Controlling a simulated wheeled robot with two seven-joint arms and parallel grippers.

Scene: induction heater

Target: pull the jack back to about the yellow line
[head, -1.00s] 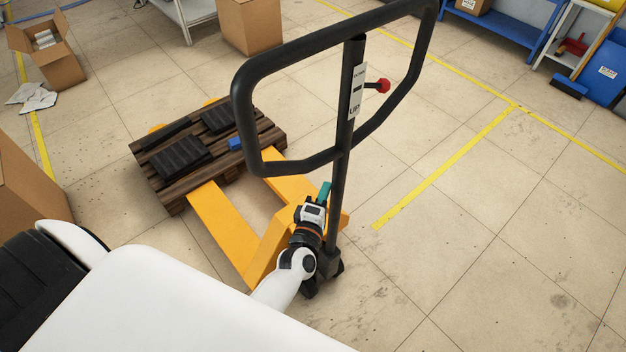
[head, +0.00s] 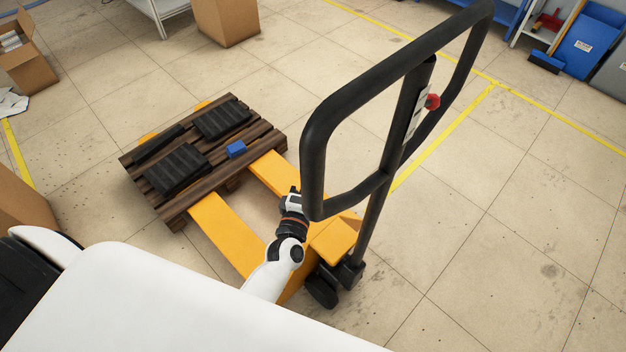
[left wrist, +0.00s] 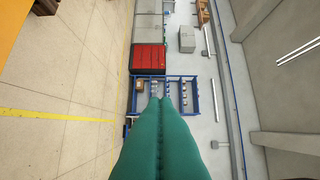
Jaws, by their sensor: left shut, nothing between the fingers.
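The yellow pallet jack (head: 223,232) has its forks under a dark wooden pallet (head: 229,182). Its black loop handle (head: 312,148) leans up and to the right, with a red knob (head: 432,101) on the shaft. A yellow floor line (head: 452,129) runs behind the handle; a yellow line also crosses the floor in the left wrist view (left wrist: 60,115). My left arm reaches over the jack, its wrist close to the handle's lower left corner. The left fingertips are hidden in the head view. In the left wrist view my left gripper (left wrist: 153,101) is shut and empty. My right gripper is not seen.
Black slabs (head: 178,169) and a blue block (head: 236,149) lie on the pallet. Cardboard boxes (head: 226,20) stand at the back and left. A blue bin (head: 587,46) and brush (head: 546,62) are at upper right. The floor right of the jack is clear.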

